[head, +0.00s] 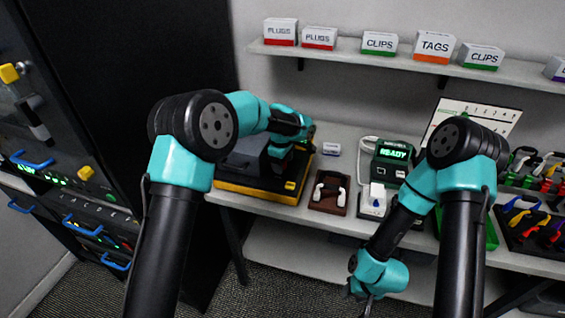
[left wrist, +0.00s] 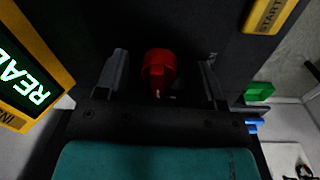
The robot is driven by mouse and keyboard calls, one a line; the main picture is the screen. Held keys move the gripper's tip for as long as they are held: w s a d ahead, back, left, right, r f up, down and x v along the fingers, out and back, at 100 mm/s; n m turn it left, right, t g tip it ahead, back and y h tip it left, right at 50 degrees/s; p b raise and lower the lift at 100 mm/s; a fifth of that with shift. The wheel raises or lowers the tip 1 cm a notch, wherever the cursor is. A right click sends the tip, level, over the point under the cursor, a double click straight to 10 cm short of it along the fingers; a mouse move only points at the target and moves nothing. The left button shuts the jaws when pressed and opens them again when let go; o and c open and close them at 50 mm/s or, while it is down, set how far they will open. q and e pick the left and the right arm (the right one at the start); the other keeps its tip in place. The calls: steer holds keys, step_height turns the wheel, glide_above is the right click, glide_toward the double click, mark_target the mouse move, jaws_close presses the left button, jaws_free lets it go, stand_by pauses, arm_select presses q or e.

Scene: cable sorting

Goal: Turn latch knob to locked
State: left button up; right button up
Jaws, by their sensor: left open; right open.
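The latch knob (left wrist: 158,70) is red and sits on the dark face of a machine in the left wrist view. A small pale mark shows at its lower edge. My left gripper (left wrist: 163,80) is open, with one finger on each side of the knob and a gap on both sides. In the head view my left arm reaches over the black machine with a yellow base (head: 258,190), and the arm hides the knob. My right gripper (head: 367,296) hangs low in front of the table, away from the machine, open and empty.
A screen reading READY (left wrist: 28,75) and a yellow START button (left wrist: 268,14) flank the knob. On the table (head: 345,145) are a brown tray (head: 328,206) and a label device (head: 392,160). A shelf (head: 400,58) of labelled boxes runs above. A dark cabinet stands left.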

arm_select(q)
step_height(320, 180, up, 17)
steer(key=shift+s+a+r, duration=0.2)
steer(key=shift+s+a, duration=0.05)
steer(key=shift+s, duration=0.2)
stand_by(0.4)
